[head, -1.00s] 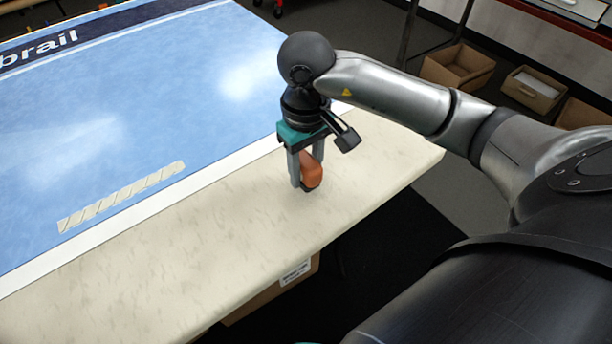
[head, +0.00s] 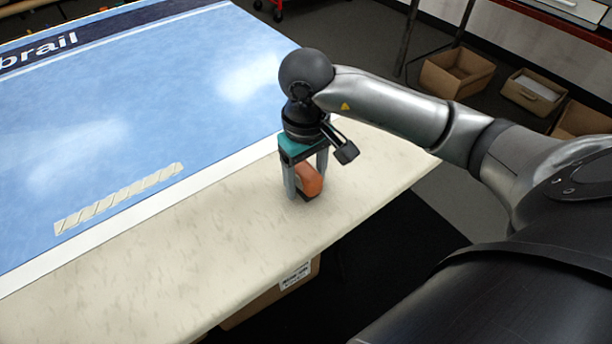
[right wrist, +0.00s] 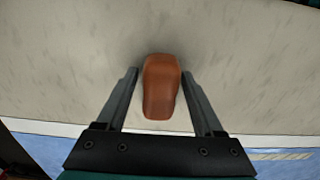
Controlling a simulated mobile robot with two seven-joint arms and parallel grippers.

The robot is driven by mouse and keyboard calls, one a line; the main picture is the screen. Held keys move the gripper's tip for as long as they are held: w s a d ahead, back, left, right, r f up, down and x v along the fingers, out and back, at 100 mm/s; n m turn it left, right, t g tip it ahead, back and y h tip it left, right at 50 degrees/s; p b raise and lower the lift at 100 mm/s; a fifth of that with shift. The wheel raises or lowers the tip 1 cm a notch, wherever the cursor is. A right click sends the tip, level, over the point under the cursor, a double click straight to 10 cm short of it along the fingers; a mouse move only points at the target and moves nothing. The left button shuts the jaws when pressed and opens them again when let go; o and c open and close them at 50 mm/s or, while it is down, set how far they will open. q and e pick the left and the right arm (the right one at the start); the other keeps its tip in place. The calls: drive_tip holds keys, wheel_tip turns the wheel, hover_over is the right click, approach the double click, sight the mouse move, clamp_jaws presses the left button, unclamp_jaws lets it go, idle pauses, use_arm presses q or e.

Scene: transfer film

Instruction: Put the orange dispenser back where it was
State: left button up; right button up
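The orange dispenser (head: 309,181) stands on the cream-coloured table top (head: 240,222), near its right-hand end, with a dark base below its orange body. My right gripper (head: 306,185) points down over it, one finger on each side. In the right wrist view the dispenser (right wrist: 161,88) lies between the two spread fingers (right wrist: 160,74). A gap shows on its left, and the right finger is close to it. The gripper is open around the dispenser. My left gripper is in neither view.
A large blue printed film (head: 130,110) with a white border covers the far part of the table. A pale segmented strip (head: 120,198) lies on it. The front table strip to the left is clear. Cardboard boxes (head: 456,72) stand on the floor beyond.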

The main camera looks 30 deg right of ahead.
sight(306, 169)
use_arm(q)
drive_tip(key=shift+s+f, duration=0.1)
use_arm(e)
drive_tip(key=shift+o, duration=0.2)
drive_tip(key=shift+r, duration=0.15)
wheel_tip(306, 169, up, 11)
drive_tip(key=p, duration=0.3)
drive_tip(key=shift+p, duration=0.4)
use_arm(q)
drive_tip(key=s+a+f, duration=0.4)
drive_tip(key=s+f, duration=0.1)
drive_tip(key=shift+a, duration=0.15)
use_arm(e)
drive_tip(key=shift+r, duration=0.5)
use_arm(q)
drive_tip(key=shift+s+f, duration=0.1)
use_arm(e)
drive_tip(key=shift+s+a, duration=0.1)
